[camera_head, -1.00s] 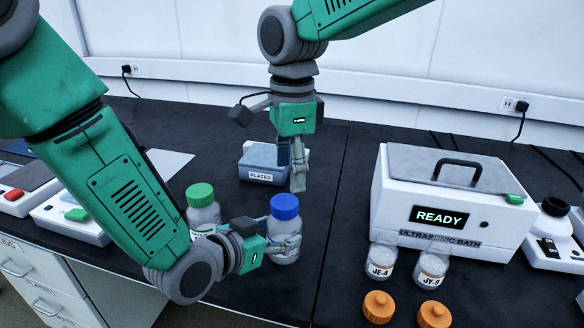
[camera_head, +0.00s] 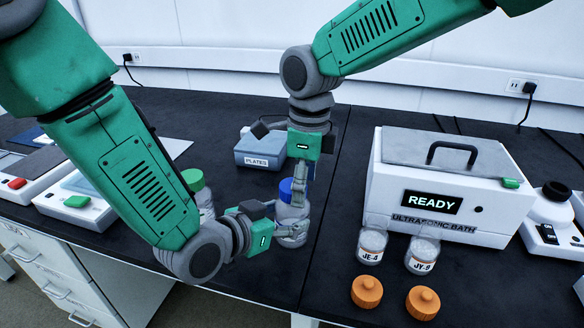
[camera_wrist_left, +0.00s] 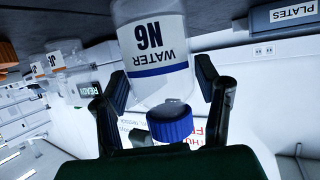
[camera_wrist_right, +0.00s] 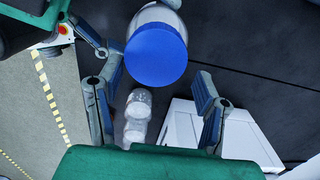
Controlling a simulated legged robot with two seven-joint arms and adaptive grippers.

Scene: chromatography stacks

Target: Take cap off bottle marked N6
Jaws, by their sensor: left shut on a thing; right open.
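The bottle marked N6 (camera_wrist_left: 160,75), labelled WATER, is clear with a blue cap (camera_head: 287,190). It stands upright on the black bench in the head view. My left gripper (camera_head: 288,229) is shut on the bottle's side, below the cap. In the left wrist view the bottle appears upside down, with its cap (camera_wrist_left: 170,124) between the fingers' bases. My right gripper (camera_head: 298,192) points down over the bottle from above, open. In the right wrist view the cap (camera_wrist_right: 156,54) lies ahead of the spread fingers, toward the left one. The right gripper partly hides the cap in the head view.
A green-capped bottle (camera_head: 194,181) stands close on the left, partly behind my left arm. The PLATES box (camera_head: 258,150) is behind. The ultrasonic bath (camera_head: 455,185) is right, with jars JE-4 (camera_head: 371,248) and JY-9 (camera_head: 422,254) and two orange caps (camera_head: 367,291) in front.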

